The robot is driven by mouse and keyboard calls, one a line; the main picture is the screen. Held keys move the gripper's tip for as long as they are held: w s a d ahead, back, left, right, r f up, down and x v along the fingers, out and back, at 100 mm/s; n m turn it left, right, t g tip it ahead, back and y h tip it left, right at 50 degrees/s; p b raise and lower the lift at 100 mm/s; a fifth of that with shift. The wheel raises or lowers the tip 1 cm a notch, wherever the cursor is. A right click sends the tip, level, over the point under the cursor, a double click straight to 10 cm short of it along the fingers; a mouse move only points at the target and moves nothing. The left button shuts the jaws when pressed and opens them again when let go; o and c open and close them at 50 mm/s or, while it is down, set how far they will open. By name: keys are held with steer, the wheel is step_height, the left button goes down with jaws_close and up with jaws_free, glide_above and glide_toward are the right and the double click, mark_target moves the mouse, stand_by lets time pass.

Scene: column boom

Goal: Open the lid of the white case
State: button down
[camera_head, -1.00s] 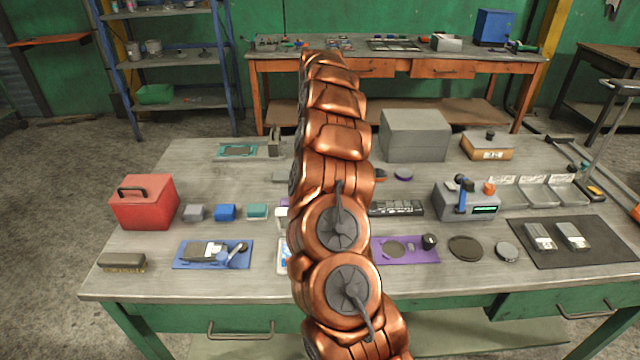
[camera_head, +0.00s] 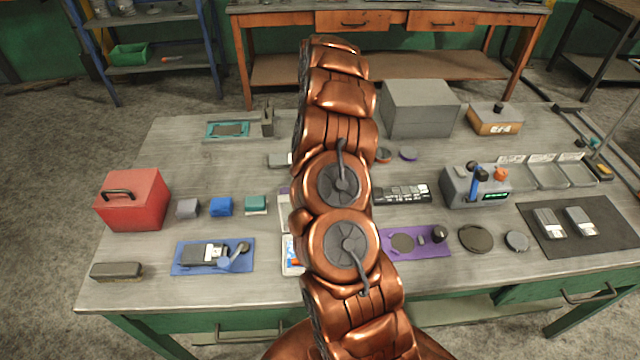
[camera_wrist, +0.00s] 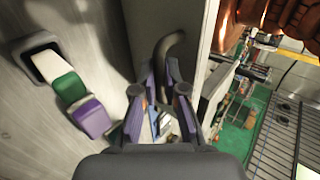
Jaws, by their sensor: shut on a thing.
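A pale case panel (camera_wrist: 187,25) fills the upper middle of the wrist view, with a dark curved handle (camera_wrist: 166,47) on it. My gripper (camera_wrist: 162,95) has its purple-padded fingers closed around the lower part of this handle. White edges of the case (camera_head: 284,213) show just left of my arm in the head view. My arm hides the rest of the case and my gripper there, so the lid's angle cannot be told.
A red box (camera_head: 133,203), a blue block (camera_head: 221,206) and a blue tray (camera_head: 190,262) lie left of my arm. A purple mat (camera_head: 432,246), a blue-handled device (camera_head: 470,188) and a large grey box (camera_head: 420,108) are to the right.

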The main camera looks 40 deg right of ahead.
steer(key=shift+w+d+r, duration=0.1)
steer(key=shift+r, duration=0.1)
steer(key=c, duration=1.2)
jaws_free()
steer(key=shift+f, duration=0.1)
steer(key=shift+f+b, duration=0.1)
steer(key=shift+b, duration=0.25)
